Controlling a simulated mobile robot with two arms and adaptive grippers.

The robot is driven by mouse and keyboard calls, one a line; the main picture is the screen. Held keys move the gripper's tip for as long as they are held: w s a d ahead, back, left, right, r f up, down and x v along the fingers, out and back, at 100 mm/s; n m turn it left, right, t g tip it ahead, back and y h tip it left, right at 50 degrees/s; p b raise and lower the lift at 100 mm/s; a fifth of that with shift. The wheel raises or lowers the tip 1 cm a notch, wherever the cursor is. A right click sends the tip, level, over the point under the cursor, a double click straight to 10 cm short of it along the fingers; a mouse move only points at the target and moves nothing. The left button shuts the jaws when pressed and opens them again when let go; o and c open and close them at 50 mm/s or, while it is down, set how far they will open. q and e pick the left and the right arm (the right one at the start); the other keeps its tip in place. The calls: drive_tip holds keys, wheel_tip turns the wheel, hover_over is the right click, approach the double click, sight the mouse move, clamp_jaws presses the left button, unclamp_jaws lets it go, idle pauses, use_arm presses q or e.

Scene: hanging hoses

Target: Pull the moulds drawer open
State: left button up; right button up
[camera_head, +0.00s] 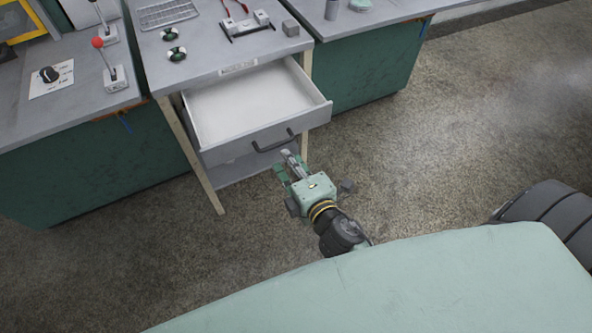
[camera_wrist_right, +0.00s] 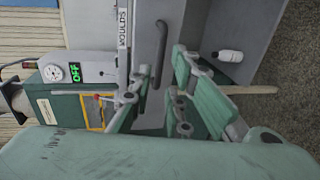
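The moulds drawer (camera_head: 256,139) is pulled out from under the middle table, its white inside showing empty. Its dark bar handle (camera_head: 273,141) is on the grey front; the handle also shows in the right wrist view (camera_wrist_right: 160,55). A "MOULDS" label (camera_wrist_right: 123,27) is readable there. My right gripper (camera_head: 284,164) is just in front of the drawer, close below the handle in the head view. In the wrist view its green fingers (camera_wrist_right: 158,92) are apart, with the handle beyond them and nothing visibly held. My left gripper is not in view.
Green benches stand on both sides. A white bottle (camera_wrist_right: 231,55) lies below the drawer.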

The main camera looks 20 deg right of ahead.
drive_tip(key=shift+v, duration=2.15)
drive_tip(key=s+f+m+g, duration=0.3)
drive_tip(key=s+f, duration=0.2)
drive_tip(key=f, duration=0.9)
drive_tip(key=s+f+m+g, duration=0.4)
drive_tip(key=f, duration=1.1)
drive_tip(key=s+d+f+m+g, duration=0.3)
drive_tip(key=s+f, duration=0.6)
drive_tip(key=s, duration=0.3)
drive_tip(key=s+d+f+m+g, duration=0.2)
drive_tip(key=s+f+m+g, duration=0.2)
drive_tip(key=s+f, duration=0.5)
drive_tip(key=s+m, duration=0.2)
drive_tip(key=s, duration=0.2)
drive_tip(key=shift+s+d+g+h, duration=0.3)
drive_tip(key=shift+d, duration=0.05)
